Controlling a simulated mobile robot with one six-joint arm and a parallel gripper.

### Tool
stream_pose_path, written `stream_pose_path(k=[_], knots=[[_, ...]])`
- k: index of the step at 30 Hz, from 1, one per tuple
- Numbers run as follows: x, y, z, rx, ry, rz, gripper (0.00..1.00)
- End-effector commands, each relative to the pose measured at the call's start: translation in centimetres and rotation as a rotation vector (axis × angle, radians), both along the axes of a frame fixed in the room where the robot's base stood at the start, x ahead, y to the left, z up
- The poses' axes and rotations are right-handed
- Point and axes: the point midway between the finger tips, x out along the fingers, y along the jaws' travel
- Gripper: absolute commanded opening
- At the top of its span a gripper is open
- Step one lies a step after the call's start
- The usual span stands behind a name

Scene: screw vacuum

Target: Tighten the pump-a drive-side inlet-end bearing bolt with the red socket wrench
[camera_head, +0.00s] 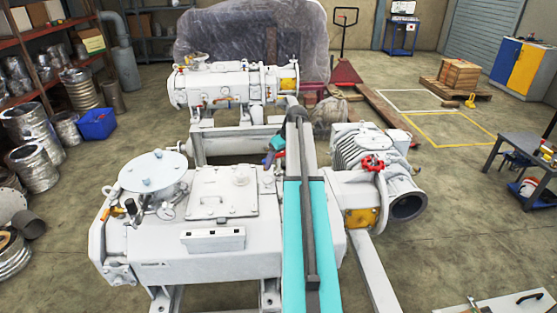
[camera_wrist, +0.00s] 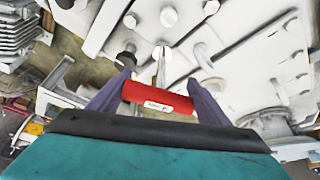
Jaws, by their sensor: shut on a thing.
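The red socket wrench (camera_wrist: 158,97) lies crosswise between the two purple-grey fingers of my gripper (camera_wrist: 162,80), which is shut on its red handle. A thin metal shaft (camera_wrist: 161,66) runs from the handle towards a round fitting on the white pump casing (camera_wrist: 185,62). I cannot tell whether its tip touches. Round bolt heads (camera_wrist: 168,16) show on the casing beyond it; which one is the inlet-end bearing bolt is unclear. In the head view my gripper (camera_head: 272,155) is small, beside the white pump frame, with a bit of red showing.
A large white pump unit (camera_head: 215,262) with a round lid (camera_head: 153,171) fills the front. Another white unit (camera_head: 235,84) stands behind. A ribbed motor-like housing (camera_head: 362,148) with a red handwheel (camera_head: 372,163) is on the right. Open floor (camera_head: 455,185) lies further right.

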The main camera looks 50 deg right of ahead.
Motion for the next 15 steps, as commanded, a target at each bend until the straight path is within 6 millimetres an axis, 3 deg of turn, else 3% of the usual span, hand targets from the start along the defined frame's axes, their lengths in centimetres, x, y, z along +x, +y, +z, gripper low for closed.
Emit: stream_pose_path(k=[15], knots=[[0.01, -0.01, -0.69, 0.000, -0.001, 0.000, 0.31]])
